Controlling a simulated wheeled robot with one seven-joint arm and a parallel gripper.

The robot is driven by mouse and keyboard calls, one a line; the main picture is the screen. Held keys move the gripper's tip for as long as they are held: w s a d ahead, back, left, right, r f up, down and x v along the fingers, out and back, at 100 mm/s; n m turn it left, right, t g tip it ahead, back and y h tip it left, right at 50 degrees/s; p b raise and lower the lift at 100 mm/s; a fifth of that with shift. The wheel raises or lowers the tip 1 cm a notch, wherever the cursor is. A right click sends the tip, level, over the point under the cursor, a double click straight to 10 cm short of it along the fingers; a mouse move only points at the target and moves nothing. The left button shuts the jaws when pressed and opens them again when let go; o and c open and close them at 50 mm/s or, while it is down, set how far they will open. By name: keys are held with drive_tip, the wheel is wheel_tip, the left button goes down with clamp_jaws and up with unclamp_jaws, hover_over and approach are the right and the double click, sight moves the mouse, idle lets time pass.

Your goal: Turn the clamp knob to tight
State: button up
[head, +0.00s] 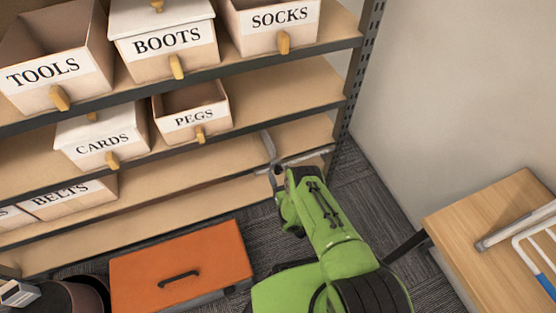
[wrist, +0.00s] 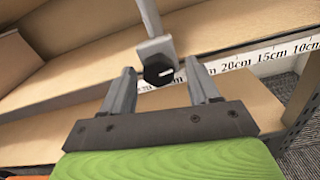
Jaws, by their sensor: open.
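The clamp knob (wrist: 158,70) is a small black many-sided knob with a short white mark toward its right side, in the wrist view. It sits at the end of a grey metal clamp arm (wrist: 152,22) that comes from the top. My gripper (wrist: 161,67) is open, with one finger at each side of the knob in the picture. I cannot tell whether the fingertips touch it or how far beyond them it lies. In the head view my gripper (head: 291,166) is by the lower shelves, near a grey upright piece (head: 268,144); the knob cannot be made out there.
A ruler strip (wrist: 270,55) runs along a shelf edge behind the knob. Labelled bins, such as PEGS (head: 196,118), stand on the shelves. An orange toolbox (head: 180,262) lies on the carpet left of my arm. A wooden table (head: 490,235) stands at right.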

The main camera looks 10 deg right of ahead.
drive_tip(key=shift+w+a, duration=0.1)
drive_tip(key=shift+w, duration=0.1)
drive_tip(key=shift+s+r, duration=0.1)
drive_tip(key=c, duration=1)
drive_tip(key=shift+c, duration=0.2)
